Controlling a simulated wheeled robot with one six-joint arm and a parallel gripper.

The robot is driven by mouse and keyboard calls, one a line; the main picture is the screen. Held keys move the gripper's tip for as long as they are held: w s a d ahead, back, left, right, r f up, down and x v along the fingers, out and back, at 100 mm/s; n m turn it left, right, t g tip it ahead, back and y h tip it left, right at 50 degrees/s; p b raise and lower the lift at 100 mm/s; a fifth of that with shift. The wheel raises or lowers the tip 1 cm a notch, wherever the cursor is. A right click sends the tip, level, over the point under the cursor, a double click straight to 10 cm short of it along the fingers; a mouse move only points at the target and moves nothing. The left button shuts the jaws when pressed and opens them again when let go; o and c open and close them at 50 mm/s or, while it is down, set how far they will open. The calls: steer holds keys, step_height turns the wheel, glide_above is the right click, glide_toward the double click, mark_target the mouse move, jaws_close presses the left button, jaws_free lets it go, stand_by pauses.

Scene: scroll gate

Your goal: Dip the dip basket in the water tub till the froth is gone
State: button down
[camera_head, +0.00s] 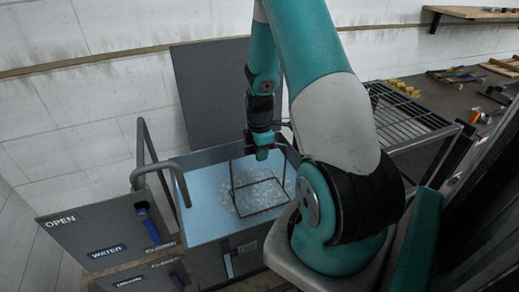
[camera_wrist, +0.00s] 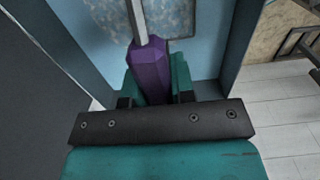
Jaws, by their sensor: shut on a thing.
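My gripper (camera_head: 262,152) is shut on the purple handle (camera_wrist: 150,68) of the dip basket, which also shows in the wrist view. The dip basket (camera_head: 231,176) is a dark wire frame hanging below my gripper, inside the water tub (camera_head: 200,210). The tub is a light blue open box. A pale speckled froth patch (camera_head: 245,199) lies in the tub around the basket's lower frame; froth (camera_wrist: 108,18) also shows at the top of the wrist view. I cannot tell how deep the basket's lower frame sits.
Curved grey pipes (camera_head: 142,160) rise at the tub's left edge. A panel marked OPEN, WATER and CLOSED (camera_head: 100,235) has a blue lever (camera_head: 149,226). A dark upright board (camera_head: 210,95) stands behind the tub. A wire rack (camera_head: 405,118) lies to the right.

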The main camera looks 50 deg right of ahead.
step_height(320, 180, down, 11)
steer(key=b, duration=0.7)
steer(key=shift+r, duration=0.2)
stand_by(6.1)
